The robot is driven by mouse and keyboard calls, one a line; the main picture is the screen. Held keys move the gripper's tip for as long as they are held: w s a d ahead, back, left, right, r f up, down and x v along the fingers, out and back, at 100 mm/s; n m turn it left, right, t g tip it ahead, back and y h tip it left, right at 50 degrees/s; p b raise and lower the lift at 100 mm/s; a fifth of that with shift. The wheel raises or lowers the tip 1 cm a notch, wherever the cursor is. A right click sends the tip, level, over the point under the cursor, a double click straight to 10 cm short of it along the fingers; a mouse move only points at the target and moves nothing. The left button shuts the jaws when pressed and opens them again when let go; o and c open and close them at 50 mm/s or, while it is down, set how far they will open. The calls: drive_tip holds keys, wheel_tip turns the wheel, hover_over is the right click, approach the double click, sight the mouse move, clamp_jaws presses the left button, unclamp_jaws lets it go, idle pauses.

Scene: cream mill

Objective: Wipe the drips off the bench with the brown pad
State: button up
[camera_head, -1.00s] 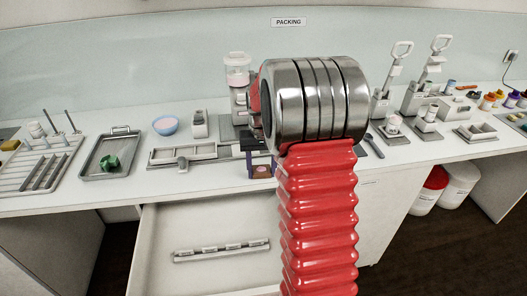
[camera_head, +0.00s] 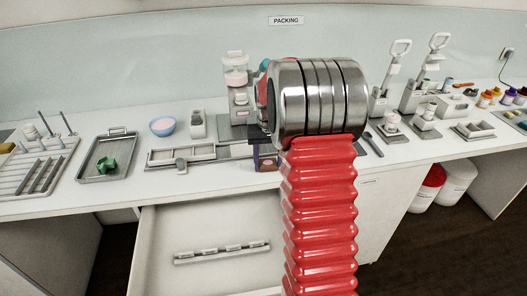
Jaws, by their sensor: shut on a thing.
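My gripper (camera_head: 262,159) is partly hidden behind my own arm, low at the front middle of the bench. One purple finger shows, with the brown pad (camera_head: 267,164) beside it. The gripper is shut on the pad, which shows as a small brown patch near the bench's front edge. I cannot tell whether the pad touches the bench top. The white bench (camera_head: 222,183) runs across the view. I cannot make out any drips on it, and my arm covers part of its middle.
A grey rail fixture (camera_head: 187,156) lies just left of the gripper. Further left are a blue bowl (camera_head: 163,126), a grey tray (camera_head: 86,168) holding a green piece (camera_head: 105,165), and a slatted rack (camera_head: 30,170). An open drawer (camera_head: 215,222) juts out below. Dispensers and jars fill the right side.

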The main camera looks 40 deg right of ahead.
sight(261, 178)
drive_tip(key=shift+s+a+f, duration=0.1)
drive_tip(key=shift+s+a, duration=0.25)
drive_tip(key=shift+a, duration=0.55)
drive_tip(key=shift+s+a, duration=0.3)
drive_tip(key=shift+a, duration=0.55)
drive_tip(key=shift+s+a+r, duration=0.1)
drive_tip(key=shift+a+r, duration=0.05)
drive_tip(key=shift+r, duration=0.05)
wheel_tip(261, 178, up, 8)
drive_tip(key=shift+f, duration=0.15)
